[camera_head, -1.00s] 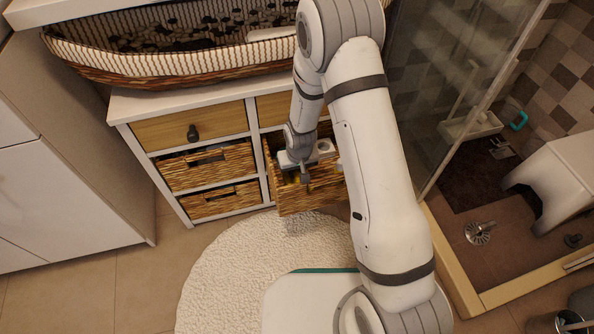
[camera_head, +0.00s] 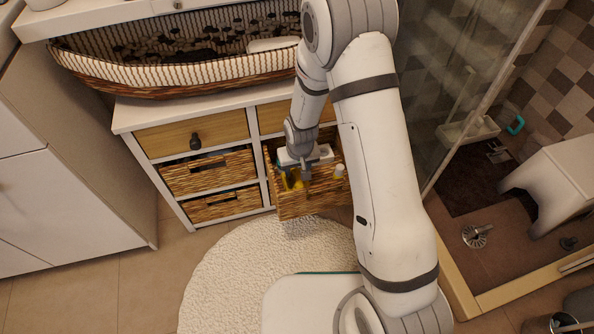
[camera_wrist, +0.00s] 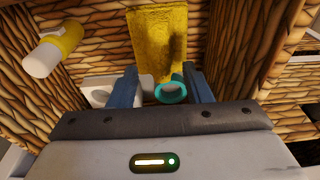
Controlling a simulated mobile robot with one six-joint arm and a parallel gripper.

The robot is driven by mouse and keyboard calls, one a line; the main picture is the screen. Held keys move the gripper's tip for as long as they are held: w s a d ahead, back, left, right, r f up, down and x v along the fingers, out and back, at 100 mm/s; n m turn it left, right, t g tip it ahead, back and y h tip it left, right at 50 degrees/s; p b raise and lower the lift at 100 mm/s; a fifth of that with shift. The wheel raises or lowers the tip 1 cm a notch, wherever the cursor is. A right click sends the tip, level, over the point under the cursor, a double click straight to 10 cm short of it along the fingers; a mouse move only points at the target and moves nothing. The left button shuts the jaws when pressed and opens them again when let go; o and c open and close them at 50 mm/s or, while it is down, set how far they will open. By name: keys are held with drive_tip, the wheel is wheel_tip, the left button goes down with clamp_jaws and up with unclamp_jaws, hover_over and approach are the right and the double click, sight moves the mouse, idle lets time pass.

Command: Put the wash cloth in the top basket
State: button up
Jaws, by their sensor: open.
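A yellow cloth-like piece, seemingly the wash cloth (camera_wrist: 157,35), stands against the wicker wall inside an open basket drawer (camera_head: 312,204). A bit of yellow also shows there in the head view (camera_head: 296,181). My gripper (camera_wrist: 162,84) is open inside the drawer opening, its two blue fingers apart, with the lower end of the yellow piece between or just beyond them. I cannot tell whether they touch it. A teal ring (camera_wrist: 171,90) lies between the fingers near the cloth. My arm hides part of the drawer in the head view.
A white and yellow bottle (camera_wrist: 52,50) is in the same drawer. A long striped-lined basket (camera_head: 180,75) stands on the cabinet top. Closed wicker drawers (camera_head: 208,172) are at left, with wooden drawers (camera_head: 195,134) above. A glass shower panel (camera_head: 465,80) stands at right.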

drive_tip(key=s+d+r+m+p, duration=0.1)
drive_tip(key=s+d+r, duration=0.25)
drive_tip(key=r, duration=0.65)
drive_tip(key=s+d+r+p, duration=0.1)
drive_tip(key=s+d+r, duration=0.3)
drive_tip(key=r, duration=0.7)
drive_tip(key=s+d+r+m, duration=0.1)
drive_tip(key=s+d+r, duration=0.2)
drive_tip(key=s, duration=0.3)
drive_tip(key=s+d+r+m, duration=0.1)
drive_tip(key=s+d+r, duration=0.3)
drive_tip(key=s+r, duration=0.2)
drive_tip(key=shift+s+d+r+g, duration=0.15)
drive_tip(key=shift+s+d+g, duration=0.1)
drive_tip(key=shift+s+g, duration=0.05)
wheel_tip(320, 180, up, 33)
drive_tip(key=t+p, duration=0.1)
drive_tip(key=p, duration=2.9)
drive_tip(key=shift+s+r, duration=0.15)
drive_tip(key=shift+s, duration=0.05)
